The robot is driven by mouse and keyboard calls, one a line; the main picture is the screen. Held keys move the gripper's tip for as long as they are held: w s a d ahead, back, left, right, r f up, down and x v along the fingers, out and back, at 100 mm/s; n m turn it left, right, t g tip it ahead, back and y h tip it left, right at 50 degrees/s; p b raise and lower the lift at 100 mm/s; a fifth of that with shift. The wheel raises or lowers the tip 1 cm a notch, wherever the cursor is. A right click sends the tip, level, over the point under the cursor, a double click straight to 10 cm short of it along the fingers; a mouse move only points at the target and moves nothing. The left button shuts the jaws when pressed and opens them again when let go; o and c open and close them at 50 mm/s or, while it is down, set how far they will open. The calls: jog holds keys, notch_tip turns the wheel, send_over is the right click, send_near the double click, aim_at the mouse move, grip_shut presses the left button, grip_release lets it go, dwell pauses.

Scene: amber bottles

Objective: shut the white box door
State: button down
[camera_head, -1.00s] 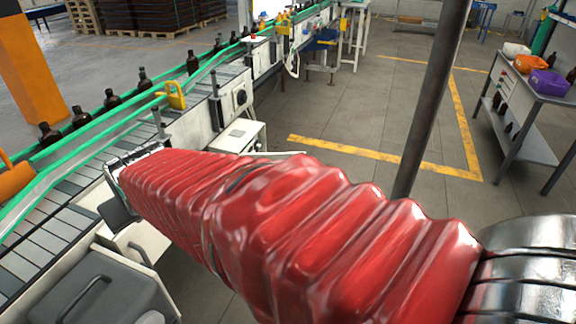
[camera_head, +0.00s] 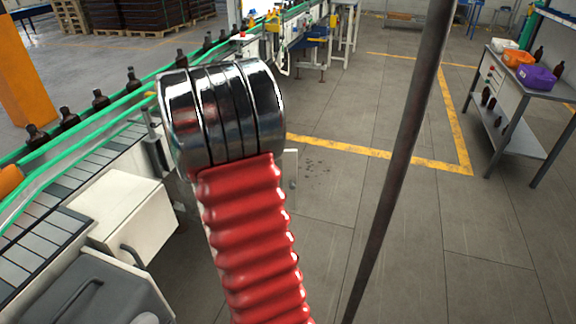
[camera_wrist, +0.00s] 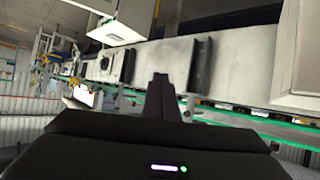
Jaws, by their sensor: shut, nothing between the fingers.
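In the head view, a narrow part of a white panel with a small dark fitting, which looks like the box door (camera_head: 291,172), stands out from the conveyor side, just right of my arm. It appears swung open. My arm's metal joint and red sleeve hide the rest of it and the box behind. My gripper is hidden in the head view. In the wrist view, my gripper (camera_wrist: 161,92) is shut and empty, its dark fingers together. A white box (camera_wrist: 118,25) shows near the top there, apart from the fingers; I cannot tell whether it is the door's box.
The conveyor (camera_head: 85,175) with green rails and amber bottles (camera_head: 101,100) runs along the left. A white cabinet (camera_head: 130,218) juts from its side. A dark slanting post (camera_head: 402,165) stands right of my arm. A bench (camera_head: 530,88) is at right. Floor between is clear.

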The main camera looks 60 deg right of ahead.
aim_at(294, 161)
jog(key=s+d+f+m+h, duration=0.1)
jog(key=s+d+f+h, duration=0.15)
jog(key=d+f, duration=0.5)
jog(key=s+d+f+m+h, duration=0.1)
jog(key=s+d+f, duration=0.35)
jog(key=d, duration=0.65)
jog(key=s+d+f+m+h, duration=0.1)
jog(key=s+d+f+h, duration=0.1)
jog(key=s+d+f, duration=0.2)
jog(key=s+d+f+m+h, duration=0.2)
jog(key=s+d+f, duration=0.3)
jog(key=s+f, duration=0.5)
jog(key=shift+s+f+g, duration=0.3)
jog(key=shift+s, duration=0.8)
jog(key=shift+h, duration=0.25)
jog(key=shift+x, duration=7)
jog(key=shift+w, duration=0.1)
